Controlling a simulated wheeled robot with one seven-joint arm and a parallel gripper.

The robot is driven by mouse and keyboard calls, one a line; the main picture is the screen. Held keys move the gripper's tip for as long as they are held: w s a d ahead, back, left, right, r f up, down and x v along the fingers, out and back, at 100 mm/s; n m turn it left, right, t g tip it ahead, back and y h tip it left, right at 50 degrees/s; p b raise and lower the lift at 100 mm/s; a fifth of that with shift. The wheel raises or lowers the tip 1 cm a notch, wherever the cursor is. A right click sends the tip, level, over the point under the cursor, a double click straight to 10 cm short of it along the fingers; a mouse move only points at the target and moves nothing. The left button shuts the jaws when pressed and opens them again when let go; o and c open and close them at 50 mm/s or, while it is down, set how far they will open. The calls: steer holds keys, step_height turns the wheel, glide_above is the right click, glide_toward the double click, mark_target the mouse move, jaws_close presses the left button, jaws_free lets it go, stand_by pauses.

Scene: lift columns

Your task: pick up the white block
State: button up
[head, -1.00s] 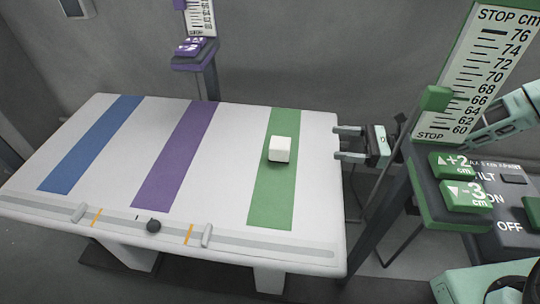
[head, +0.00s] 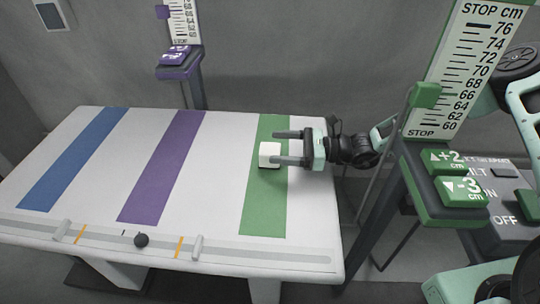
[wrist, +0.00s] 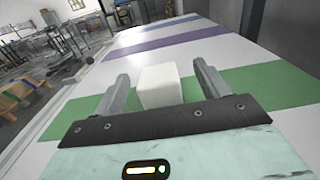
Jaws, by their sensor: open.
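The white block (head: 269,155) sits on the green stripe (head: 264,205) of the white table. My gripper (head: 288,147) reaches in from the right, low over the table, with its fingers pointing left. Its jaws are open. In the head view the nearer finger overlaps the block's lower right side. In the wrist view the block (wrist: 160,86) shows between the two fingers (wrist: 160,88), toward their tips, with a gap on each side.
A green column with a scale (head: 462,75) and green buttons (head: 455,175) stands right of the table. A purple column (head: 186,60) stands behind it. A rail with a dark knob (head: 141,240) runs along the table's front edge. The table's left side is clear.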

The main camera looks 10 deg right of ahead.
mark_target(262, 148)
steer(key=a, duration=0.4)
steer(key=shift+w+f, duration=0.1)
steer(key=shift+f, duration=0.25)
steer(key=shift+w+a, duration=0.15)
steer(key=shift+a, duration=0.35)
jaws_close()
steer(key=shift+r, duration=0.2)
